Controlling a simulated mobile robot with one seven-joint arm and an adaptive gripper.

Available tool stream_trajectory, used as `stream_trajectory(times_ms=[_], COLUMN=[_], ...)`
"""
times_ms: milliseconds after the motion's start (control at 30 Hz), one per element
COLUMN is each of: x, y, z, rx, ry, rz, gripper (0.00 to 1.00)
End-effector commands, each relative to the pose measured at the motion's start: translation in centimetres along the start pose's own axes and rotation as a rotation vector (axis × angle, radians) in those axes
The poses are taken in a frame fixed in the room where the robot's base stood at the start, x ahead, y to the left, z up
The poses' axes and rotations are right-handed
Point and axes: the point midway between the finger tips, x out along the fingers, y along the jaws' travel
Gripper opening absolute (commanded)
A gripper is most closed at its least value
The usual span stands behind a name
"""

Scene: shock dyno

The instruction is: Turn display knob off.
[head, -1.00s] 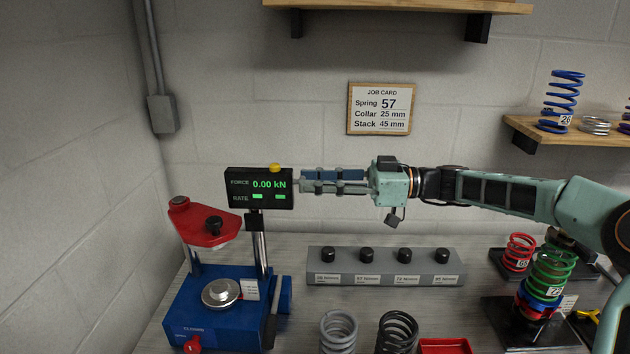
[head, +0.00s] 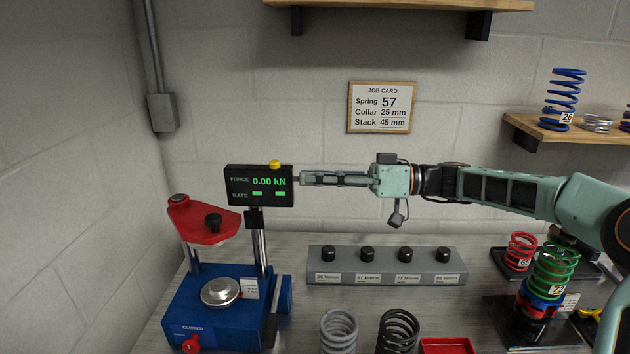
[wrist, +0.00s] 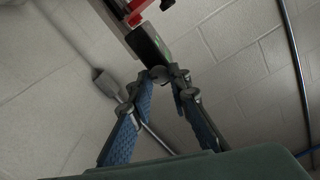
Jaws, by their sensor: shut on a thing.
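The display (head: 240,188) is a black box on a post above the blue press. It is lit, with green text reading FORCE 0.00 kN and RATE with two green bars. My gripper (head: 300,178) reaches in from the right, with its fingertips at the display's right side. In the wrist view my gripper's fingertips (wrist: 164,73) come together at the end of the dark display (wrist: 148,45). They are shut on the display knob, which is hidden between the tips.
A yellow button (head: 275,164) is on top of the display. Below are the red press arm (head: 203,226), the blue press base (head: 205,312) and a grey rack (head: 385,265) with several black knobs. A job card (head: 380,107) hangs on the wall.

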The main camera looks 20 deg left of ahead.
Motion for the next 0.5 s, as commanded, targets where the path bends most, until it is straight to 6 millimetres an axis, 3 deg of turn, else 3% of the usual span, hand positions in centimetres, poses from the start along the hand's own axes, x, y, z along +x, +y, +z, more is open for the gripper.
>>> stream_trajectory(times_ms=[500], x=[0.0], y=[0.06], z=[-0.05], rx=[0.489], ry=[-0.001], rz=[0.0], gripper=[0.0])
